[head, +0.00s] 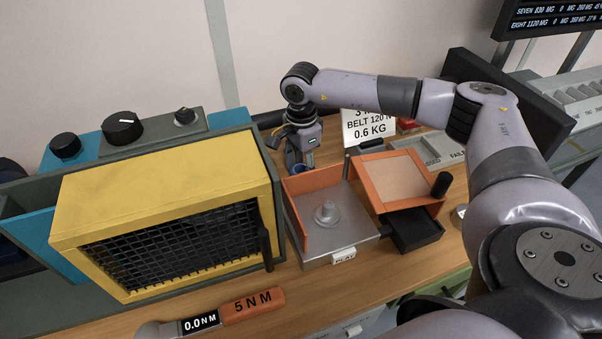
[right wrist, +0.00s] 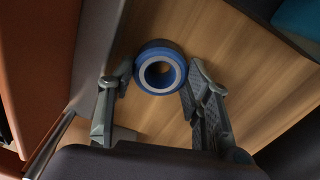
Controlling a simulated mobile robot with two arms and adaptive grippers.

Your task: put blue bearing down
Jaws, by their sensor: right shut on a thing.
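The blue bearing, a ring with a grey inner band and an open centre, sits between the fingertips of my right gripper (right wrist: 158,82) in the right wrist view (right wrist: 178,85). My right gripper is shut on it. In the head view my right gripper (head: 298,163) points down behind the orange-walled fixture, and a bit of the blue bearing (head: 299,169) shows at its tips. Wood table top (right wrist: 235,60) lies beyond the bearing; whether the bearing touches it I cannot tell. My left gripper is out of view.
The grey fixture plate with a post and orange walls (head: 352,232) stands just in front of my right gripper. The yellow caged machine (head: 160,185) is close on the left. An orange-rimmed tray (head: 378,165) and a dark bin (head: 415,236) lie right. A torque wrench (head: 252,306) lies in front.

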